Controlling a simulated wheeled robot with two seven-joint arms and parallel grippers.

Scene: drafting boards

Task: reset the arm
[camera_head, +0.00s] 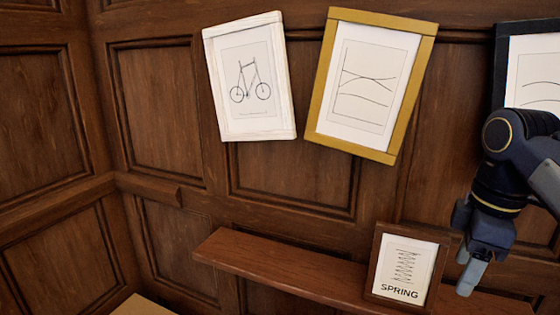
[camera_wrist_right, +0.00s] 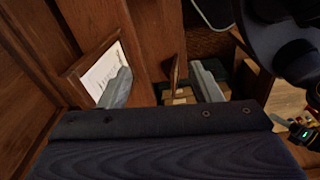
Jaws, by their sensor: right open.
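My right arm comes in from the right edge of the head view. Its gripper (camera_head: 471,277) points down, just right of the small brown-framed SPRING picture (camera_head: 405,267). In the right wrist view the two grey fingers stand wide apart, and the gripper (camera_wrist_right: 163,86) is open with nothing held between them. A brown-framed picture (camera_wrist_right: 97,76) shows behind the left finger there; I cannot tell whether the finger touches it.
A wooden shelf (camera_head: 285,268) runs along the panelled wall, and the SPRING picture stands on it. A white-framed bicycle drawing (camera_head: 252,78), a gold-framed curve drawing (camera_head: 370,84) and a dark-framed picture (camera_head: 502,67) hang above, the first two tilted. My right arm partly covers the dark-framed one.

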